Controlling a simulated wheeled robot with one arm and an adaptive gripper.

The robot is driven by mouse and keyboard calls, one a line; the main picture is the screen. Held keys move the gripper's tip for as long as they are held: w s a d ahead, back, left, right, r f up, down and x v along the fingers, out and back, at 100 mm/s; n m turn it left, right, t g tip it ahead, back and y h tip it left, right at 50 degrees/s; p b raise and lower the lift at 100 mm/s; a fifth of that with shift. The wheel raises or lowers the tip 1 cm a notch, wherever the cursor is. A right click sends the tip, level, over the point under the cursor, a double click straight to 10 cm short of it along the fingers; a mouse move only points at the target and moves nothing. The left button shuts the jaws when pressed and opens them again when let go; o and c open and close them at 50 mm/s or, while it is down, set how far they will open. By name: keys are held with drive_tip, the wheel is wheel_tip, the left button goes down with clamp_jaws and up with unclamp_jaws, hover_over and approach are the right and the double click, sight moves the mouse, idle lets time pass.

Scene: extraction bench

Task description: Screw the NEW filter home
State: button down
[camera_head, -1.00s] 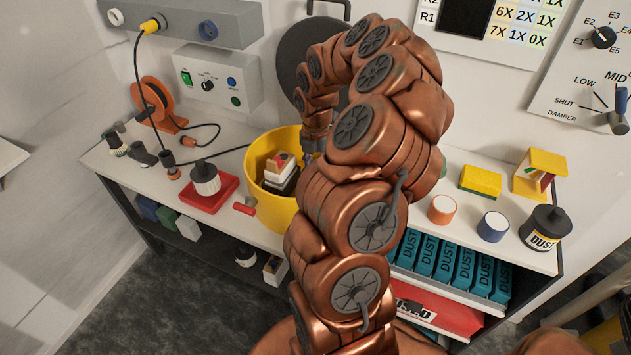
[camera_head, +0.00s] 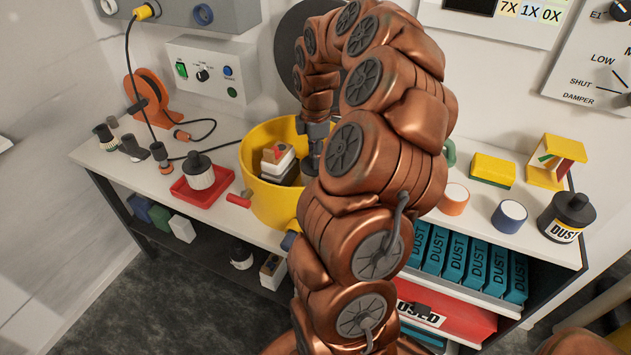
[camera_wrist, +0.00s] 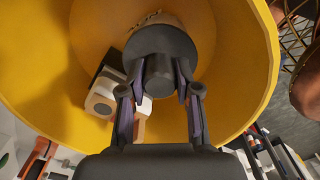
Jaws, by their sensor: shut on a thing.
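My gripper (camera_wrist: 159,80) is shut on the knob of a dark-capped filter (camera_wrist: 160,42) inside the yellow bucket (camera_wrist: 45,60). A strip of tan body shows beyond the cap; I cannot tell whether this filter is the new one. A clean white pleated filter (camera_head: 199,172) with a dark cap stands upright on a red tray (camera_head: 183,193), left of the bucket.
A white and dark block (camera_head: 277,160) lies in the bucket beside the gripper. A red-handled item (camera_head: 238,200) lies between tray and bucket. A cable reel (camera_head: 150,98) stands at the back left. Sponge (camera_head: 493,169), tape rolls and a DUST jar (camera_head: 567,216) stand on the right.

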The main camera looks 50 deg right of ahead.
drive_tip(key=m+b, duration=0.1)
drive_tip(key=m, duration=0.1)
drive_tip(key=m+b, duration=0.4)
drive_tip(key=shift+f+m, duration=0.3)
drive_tip(key=shift+m, duration=0.1)
drive_tip(key=m+b, duration=0.2)
drive_tip(key=m, duration=0.1)
drive_tip(key=shift+d+r, duration=0.1)
drive_tip(key=shift+r+m, duration=0.15)
drive_tip(key=shift+m, duration=0.35)
drive_tip(key=c, duration=0.8)
unclamp_jaws()
